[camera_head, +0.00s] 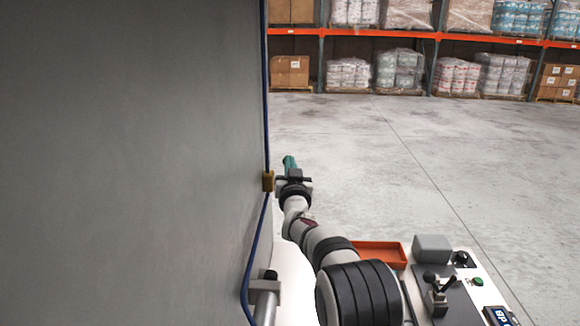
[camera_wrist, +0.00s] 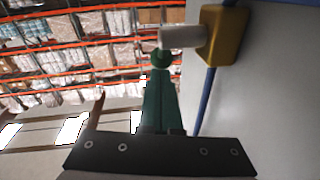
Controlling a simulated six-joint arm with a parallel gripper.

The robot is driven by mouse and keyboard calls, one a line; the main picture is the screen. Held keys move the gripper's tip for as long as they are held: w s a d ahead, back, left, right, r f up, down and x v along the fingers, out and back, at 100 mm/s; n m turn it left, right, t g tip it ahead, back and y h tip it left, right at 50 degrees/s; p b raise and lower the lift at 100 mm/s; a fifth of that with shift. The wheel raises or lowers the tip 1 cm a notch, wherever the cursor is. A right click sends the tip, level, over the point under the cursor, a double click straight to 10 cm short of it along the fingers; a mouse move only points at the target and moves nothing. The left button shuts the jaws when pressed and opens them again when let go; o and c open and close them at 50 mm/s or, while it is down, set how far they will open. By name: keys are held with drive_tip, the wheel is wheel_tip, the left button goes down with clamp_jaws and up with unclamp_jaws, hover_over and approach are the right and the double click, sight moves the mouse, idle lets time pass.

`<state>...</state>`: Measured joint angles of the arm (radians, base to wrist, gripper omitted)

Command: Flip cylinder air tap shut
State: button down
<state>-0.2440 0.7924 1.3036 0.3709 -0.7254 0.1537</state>
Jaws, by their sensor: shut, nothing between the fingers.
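The air tap is a small brass-yellow block (camera_head: 268,181) on a blue air line (camera_head: 257,232) that runs down the grey panel. In the wrist view the yellow block (camera_wrist: 224,33) is at the top right, and a pale grey lever (camera_wrist: 182,37) sticks out of it to the left, across the line. My gripper (camera_head: 289,160) has teal fingers, is shut and empty, and is just right of the tap in the head view. In the wrist view the fingertips (camera_wrist: 161,58) lie just below the lever's free end; I cannot tell whether they touch it.
The grey panel (camera_head: 130,160) fills the left side, close to my arm. A grey cylinder fitting (camera_head: 265,288) sits low on it. An orange tray (camera_head: 379,254), a grey box (camera_head: 432,248) and a joystick (camera_head: 438,292) are at lower right. Open floor lies before distant shelving.

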drive_tip(key=shift+w+f+g, duration=0.25)
drive_tip(key=shift+w+g, duration=0.1)
drive_tip(key=shift+w, duration=0.4)
drive_tip(key=shift+w+f+g, duration=0.25)
drive_tip(key=shift+w+g, duration=0.1)
drive_tip(key=shift+w, duration=0.55)
idle(0.9)
drive_tip(key=s+d+r, duration=0.2)
drive_tip(key=s+r, duration=0.4)
drive_tip(key=s, duration=0.5)
drive_tip(key=shift+r, duration=0.25)
drive_tip(key=shift+s, duration=0.1)
